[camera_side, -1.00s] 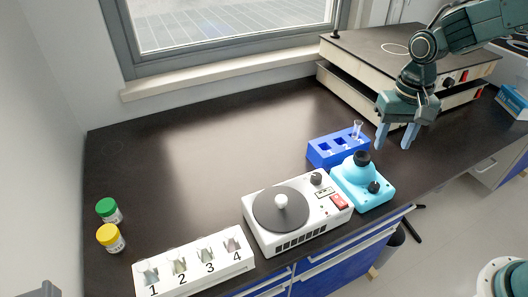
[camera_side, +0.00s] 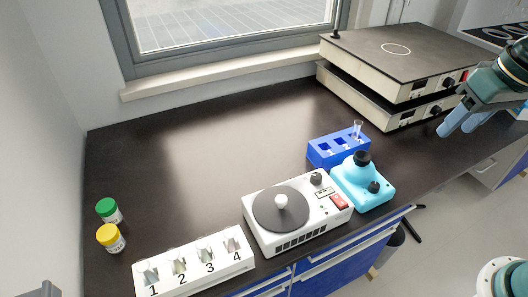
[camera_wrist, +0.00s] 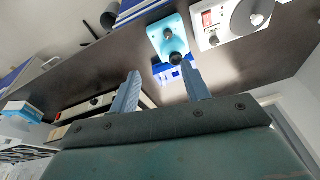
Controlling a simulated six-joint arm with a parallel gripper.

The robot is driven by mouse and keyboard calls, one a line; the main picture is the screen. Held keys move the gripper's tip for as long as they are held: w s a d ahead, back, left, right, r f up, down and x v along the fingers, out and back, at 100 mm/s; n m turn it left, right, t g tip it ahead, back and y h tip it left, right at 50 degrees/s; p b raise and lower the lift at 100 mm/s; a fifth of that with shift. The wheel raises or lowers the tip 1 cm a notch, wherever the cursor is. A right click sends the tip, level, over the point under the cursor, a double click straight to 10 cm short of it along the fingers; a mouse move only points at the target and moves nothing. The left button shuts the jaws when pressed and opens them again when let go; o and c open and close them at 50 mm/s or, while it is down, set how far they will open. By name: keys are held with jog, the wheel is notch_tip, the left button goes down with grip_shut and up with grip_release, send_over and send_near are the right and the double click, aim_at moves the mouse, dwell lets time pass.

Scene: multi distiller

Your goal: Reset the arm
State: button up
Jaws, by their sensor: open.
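My gripper (camera_side: 463,124) is at the right edge of the side view, in front of the stacked hotplates and apart from everything on the bench. In the wrist view my gripper (camera_wrist: 160,88) shows two blue fingers spread apart with nothing between them. Part of my arm is cut off by the side view's right edge.
A blue rack (camera_side: 325,152) with a clear tube (camera_side: 356,130) stands beside a light-blue mixer (camera_side: 361,184). A white centrifuge-like device (camera_side: 298,212), a numbered holder (camera_side: 194,264), green-capped (camera_side: 109,211) and yellow-capped (camera_side: 110,238) jars stand leftward. Stacked hotplates (camera_side: 392,66) stand behind. The bench's middle is clear.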

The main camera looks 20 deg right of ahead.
jog(key=s+r+n+t, duration=0.2)
jog(key=s, duration=0.6)
jog(key=shift+s+d, duration=0.25)
jog(key=shift+d, duration=0.2)
jog(key=o, duration=1.1)
jog(key=shift+w+a+r, duration=0.25)
jog(key=shift+w+r, duration=0.05)
jog(key=shift+w, duration=0.05)
jog(key=shift+o, duration=0.3)
jog(key=w+a+r+n+y, duration=0.2)
jog(key=w+a+r+n, duration=0.2)
jog(key=w+a, duration=0.3)
jog(key=shift+w+a+r+n, duration=0.15)
jog(key=shift+w+r+n, duration=0.25)
jog(key=shift+w+r, duration=0.05)
jog(key=w+a+n+g+y, duration=0.1)
jog(key=w+a+n, duration=0.2)
jog(key=a, duration=0.3)
jog(key=w+a+r+n+g, duration=0.1)
jog(key=w+a+n, duration=0.25)
jog(key=a, duration=0.35)
jog(key=w+a+n+g+y, duration=0.1)
jog(key=w+a+n, duration=0.15)
jog(key=a, duration=0.35)
jog(key=w+a+f+n+g, duration=0.2)
jog(key=a+f+n, duration=0.2)
jog(key=a, duration=0.8)
jog(key=x, duration=1)
